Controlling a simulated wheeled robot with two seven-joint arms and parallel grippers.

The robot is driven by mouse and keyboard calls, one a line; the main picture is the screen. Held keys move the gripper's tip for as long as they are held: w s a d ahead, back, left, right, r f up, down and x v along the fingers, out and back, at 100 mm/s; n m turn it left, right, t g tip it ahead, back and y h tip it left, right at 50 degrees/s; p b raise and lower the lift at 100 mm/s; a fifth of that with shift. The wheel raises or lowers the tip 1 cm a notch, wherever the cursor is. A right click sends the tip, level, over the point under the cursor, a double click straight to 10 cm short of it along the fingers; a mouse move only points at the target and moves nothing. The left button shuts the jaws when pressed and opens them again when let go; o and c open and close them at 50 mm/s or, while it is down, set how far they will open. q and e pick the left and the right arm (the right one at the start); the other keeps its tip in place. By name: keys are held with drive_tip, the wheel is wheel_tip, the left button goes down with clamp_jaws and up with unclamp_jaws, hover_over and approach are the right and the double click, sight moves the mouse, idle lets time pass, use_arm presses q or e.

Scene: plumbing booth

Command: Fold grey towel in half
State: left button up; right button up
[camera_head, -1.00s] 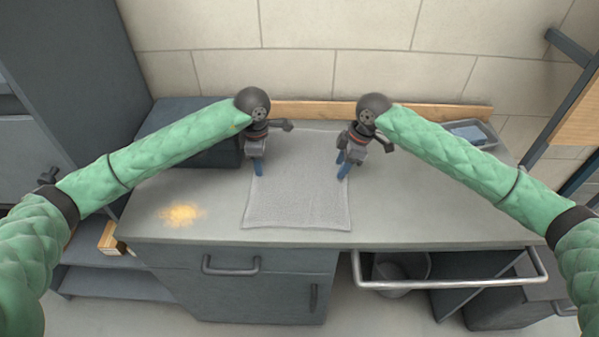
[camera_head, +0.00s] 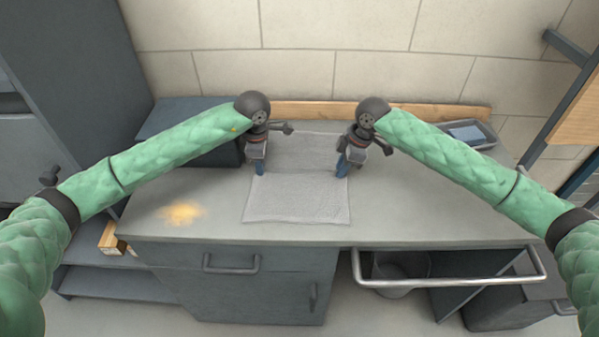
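The grey towel (camera_head: 297,203) lies on the counter below the wall. A ridge or crease runs across it between my two grippers, with a paler part beyond it toward the wall. My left gripper (camera_head: 259,170) is at the left end of this ridge, by the towel's left edge. My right gripper (camera_head: 343,170) is at the right end, by the right edge. Both point down with blue fingertips close together, apparently pinching the towel's fabric. The fingertips' ends are partly hidden by the cloth.
The grey counter (camera_head: 410,215) is clear to the right of the towel. A yellowish patch (camera_head: 181,213) marks the counter at left. A dark box (camera_head: 190,125) stands at back left, a tray (camera_head: 468,134) at back right. A wooden strip (camera_head: 320,110) runs along the wall.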

use_arm(q)
drive_tip(key=shift+f, duration=0.15)
clamp_jaws()
use_arm(e)
clamp_jaws()
use_arm(q)
drive_tip(key=shift+s, duration=0.1)
